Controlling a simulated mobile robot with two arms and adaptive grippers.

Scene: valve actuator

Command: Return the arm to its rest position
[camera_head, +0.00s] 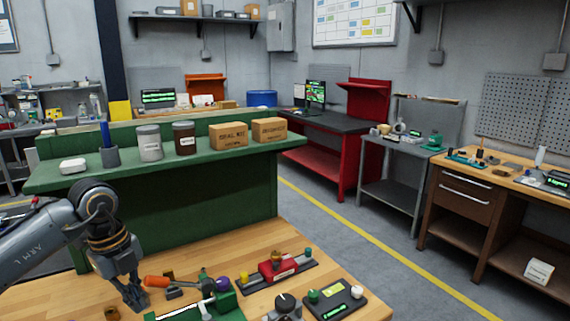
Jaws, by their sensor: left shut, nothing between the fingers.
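My left arm comes in from the left, and its gripper (136,301) points down over the left part of the wooden bench (245,245). The gripper is shut and empty. An orange-handled tool (157,282) lies just to the right of the fingers; I cannot tell if they touch. A green fixture (222,304) with a pale lever and a purple knob stands right of the gripper, cut by the bottom edge. A red block unit (278,268) on a dark rail sits farther right. My right gripper is out of view.
A dark box with a small display (336,299) and a grey device (285,308) stand at the bench's front right. Behind the bench, a green shelf (215,163) holds jars, boxes and a pen cup (109,155). The bench's back middle is clear.

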